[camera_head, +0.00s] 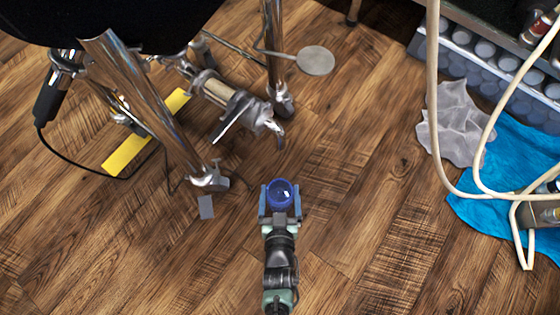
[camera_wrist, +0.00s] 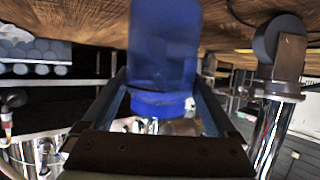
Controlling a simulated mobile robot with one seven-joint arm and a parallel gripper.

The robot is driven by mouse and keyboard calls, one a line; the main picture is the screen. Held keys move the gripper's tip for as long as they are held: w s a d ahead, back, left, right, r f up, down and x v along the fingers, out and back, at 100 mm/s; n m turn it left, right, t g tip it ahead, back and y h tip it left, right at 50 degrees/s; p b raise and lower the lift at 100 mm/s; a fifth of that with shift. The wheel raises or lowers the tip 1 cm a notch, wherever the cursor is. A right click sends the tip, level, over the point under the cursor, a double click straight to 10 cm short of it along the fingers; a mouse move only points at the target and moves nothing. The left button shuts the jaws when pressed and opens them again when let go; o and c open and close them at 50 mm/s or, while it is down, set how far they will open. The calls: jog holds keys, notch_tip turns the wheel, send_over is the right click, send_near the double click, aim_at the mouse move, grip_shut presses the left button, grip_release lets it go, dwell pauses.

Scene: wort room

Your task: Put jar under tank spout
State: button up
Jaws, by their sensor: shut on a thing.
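A blue jar (camera_head: 283,187) is held between the two fingers of my gripper (camera_head: 280,207), which is shut on it. In the wrist view the jar (camera_wrist: 165,45) fills the middle, with a finger of my gripper (camera_wrist: 160,82) on each side; that picture has the floor at the top. The dark tank (camera_head: 120,15) stands on shiny legs at the upper left of the head view. Its metal spout (camera_head: 272,127) points down and to the right, above the jar in the picture and apart from it. The height gap between jar and spout is hard to tell.
A tank leg (camera_head: 140,100) stands left of the jar and another leg (camera_head: 274,60) beyond the spout. A yellow bar (camera_head: 135,147) lies under the tank. A blue cloth (camera_head: 505,150), grey cloth (camera_head: 455,120) and pale hose (camera_head: 434,90) lie right. Wooden floor around the jar is clear.

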jog(key=b+x, duration=0.2)
jog(key=x, duration=0.1)
jog(key=b+x, duration=0.3)
jog(key=x, duration=0.1)
jog(key=b+x, duration=0.2)
jog(key=x, duration=0.2)
jog(key=shift+w+r, duration=0.2)
jog(key=shift+w, duration=0.15)
jog(key=shift+r, duration=0.1)
jog(key=o, duration=1.4)
